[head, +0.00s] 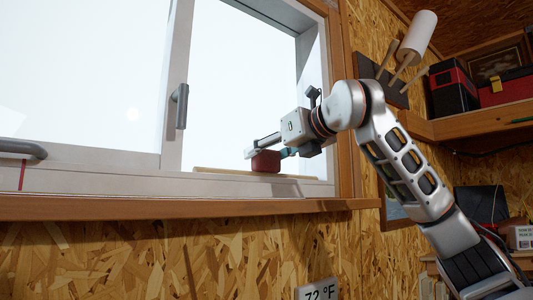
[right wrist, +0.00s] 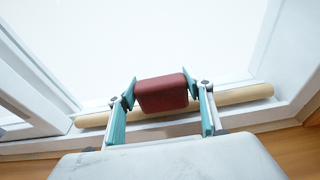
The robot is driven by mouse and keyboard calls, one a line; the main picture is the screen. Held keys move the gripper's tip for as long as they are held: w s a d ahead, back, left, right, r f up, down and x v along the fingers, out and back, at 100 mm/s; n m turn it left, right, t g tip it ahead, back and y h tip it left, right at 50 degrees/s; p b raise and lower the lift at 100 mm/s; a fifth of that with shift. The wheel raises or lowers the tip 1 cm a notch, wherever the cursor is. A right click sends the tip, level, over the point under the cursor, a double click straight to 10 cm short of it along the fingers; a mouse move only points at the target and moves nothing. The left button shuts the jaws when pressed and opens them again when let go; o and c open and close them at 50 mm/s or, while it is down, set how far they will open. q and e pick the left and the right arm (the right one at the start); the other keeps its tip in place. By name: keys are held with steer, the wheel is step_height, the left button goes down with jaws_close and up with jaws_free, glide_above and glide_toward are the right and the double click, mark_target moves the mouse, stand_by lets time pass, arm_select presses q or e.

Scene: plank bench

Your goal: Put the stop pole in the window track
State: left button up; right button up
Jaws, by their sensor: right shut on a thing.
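The stop pole (head: 222,171) is a pale wooden rod lying lengthwise along the bottom of the open window frame. It also shows in the right wrist view (right wrist: 240,97), with a dark red block (right wrist: 162,93) at its middle. The red block (head: 266,161) looks like the pole's grip, though its join is hidden. My right gripper (head: 268,152) is shut on this block, with a teal finger pad on either side. The window track (head: 250,181) runs along the white sill frame. I cannot tell whether the pole is fully seated in it. My left gripper is not in view.
The sliding sash with a dark handle (head: 181,106) stands left of the pole. A wooden sill (head: 170,207) runs below the window. On the right are a paper roll (head: 417,37) and a shelf (head: 480,125) with toolboxes. A temperature display (head: 318,292) is below.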

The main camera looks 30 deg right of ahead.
steer(key=shift+a, duration=0.15)
steer(key=o, duration=1.2)
steer(key=shift+f, duration=0.1)
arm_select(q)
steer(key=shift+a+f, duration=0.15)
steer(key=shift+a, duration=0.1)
arm_select(e)
steer(key=shift+o, duration=0.2)
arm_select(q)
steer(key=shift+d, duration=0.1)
arm_select(e)
steer(key=shift+s+r, duration=0.2)
steer(key=shift+r, duration=0.05)
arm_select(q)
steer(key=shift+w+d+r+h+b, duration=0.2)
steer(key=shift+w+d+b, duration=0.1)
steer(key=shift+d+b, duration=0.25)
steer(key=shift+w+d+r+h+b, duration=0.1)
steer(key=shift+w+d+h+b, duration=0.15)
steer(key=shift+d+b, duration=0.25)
arm_select(e)
steer(key=v, duration=1.1)
steer(key=shift+s, duration=0.3)
